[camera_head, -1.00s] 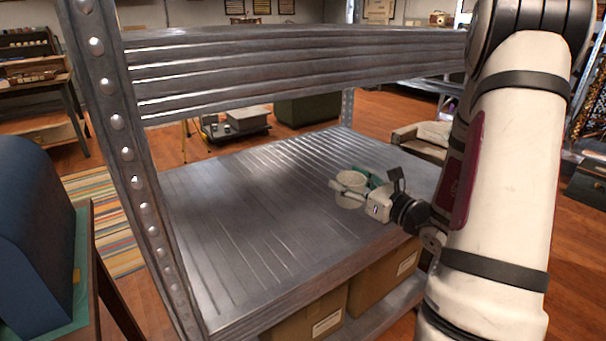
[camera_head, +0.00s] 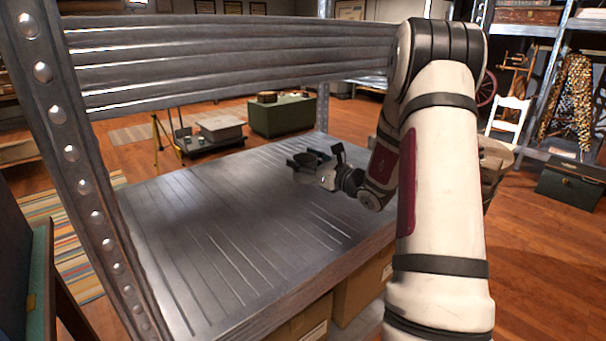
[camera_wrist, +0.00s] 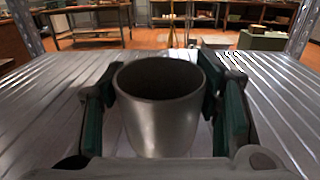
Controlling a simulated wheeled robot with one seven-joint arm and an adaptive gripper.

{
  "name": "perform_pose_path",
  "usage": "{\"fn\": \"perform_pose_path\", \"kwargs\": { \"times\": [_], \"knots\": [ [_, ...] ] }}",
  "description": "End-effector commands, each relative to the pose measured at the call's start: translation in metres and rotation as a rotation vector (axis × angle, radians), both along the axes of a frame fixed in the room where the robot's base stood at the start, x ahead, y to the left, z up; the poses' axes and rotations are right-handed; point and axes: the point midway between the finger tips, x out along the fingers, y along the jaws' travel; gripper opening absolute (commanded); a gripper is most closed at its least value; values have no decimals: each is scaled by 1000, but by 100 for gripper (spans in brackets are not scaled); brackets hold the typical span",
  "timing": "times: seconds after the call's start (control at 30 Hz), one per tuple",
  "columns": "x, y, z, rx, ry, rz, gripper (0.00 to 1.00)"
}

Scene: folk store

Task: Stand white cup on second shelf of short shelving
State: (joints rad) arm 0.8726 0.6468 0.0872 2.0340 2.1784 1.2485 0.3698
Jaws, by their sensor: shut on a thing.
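The cup (camera_wrist: 160,125) stands upright between the green-padded fingers of my gripper (camera_wrist: 165,110) in the wrist view. It is the white cup, though it looks grey in this light, and its rim is open to the top. My gripper also shows in the head view (camera_head: 310,160), shut on the cup over the far right part of the shelf board (camera_head: 190,230). In the head view the cup is small, dark and mostly hidden by the fingers. I cannot tell whether its base touches the board.
The board is bare around the cup. A thick upper metal beam (camera_head: 230,55) crosses above it, and a perforated post (camera_head: 85,180) stands at the left. Cardboard boxes (camera_head: 362,287) sit on the level below. A green cabinet (camera_head: 282,116) stands beyond the shelving.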

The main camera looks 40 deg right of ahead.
Motion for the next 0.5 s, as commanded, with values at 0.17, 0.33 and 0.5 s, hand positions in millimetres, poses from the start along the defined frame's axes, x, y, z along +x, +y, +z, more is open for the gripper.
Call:
{"fn": "perform_pose_path", "kwargs": {
  "times": [0.17, 0.33, 0.5],
  "knots": [
    [7, -2, -16, 3, 1, 0, 22],
    [7, -2, -37, 2, -1, 0, 22],
    [7, -2, -35, -1, -2, 0, 22]
  ]
}}
